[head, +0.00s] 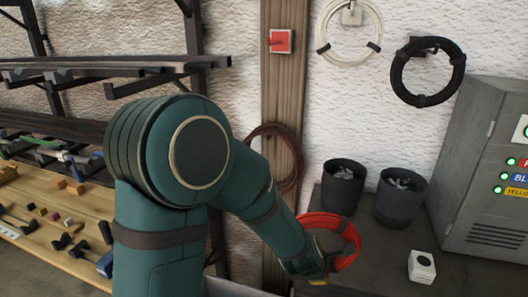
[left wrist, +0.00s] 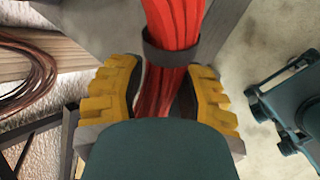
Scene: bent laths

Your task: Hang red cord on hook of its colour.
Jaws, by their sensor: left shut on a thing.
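The red cord (head: 345,240) is a coil with dark bands, low in the head view in front of the grey bench. My left gripper (head: 318,277) is at the coil's lower edge. In the left wrist view its yellow-padded fingers (left wrist: 168,92) are shut on the red cord (left wrist: 173,25), just below a dark band. The red hook (head: 281,41) is a red square plate with a peg, high on the wooden post, well above the coil. My right gripper does not show.
A white coil (head: 347,58) and a black coil (head: 408,78) hang on the wall; a brown coil (head: 290,170) hangs by the post. Two dark bins (head: 342,200) and a white button box (head: 422,267) stand on the bench, left of a grey cabinet (head: 490,150). Dark racks (head: 70,128) stand left.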

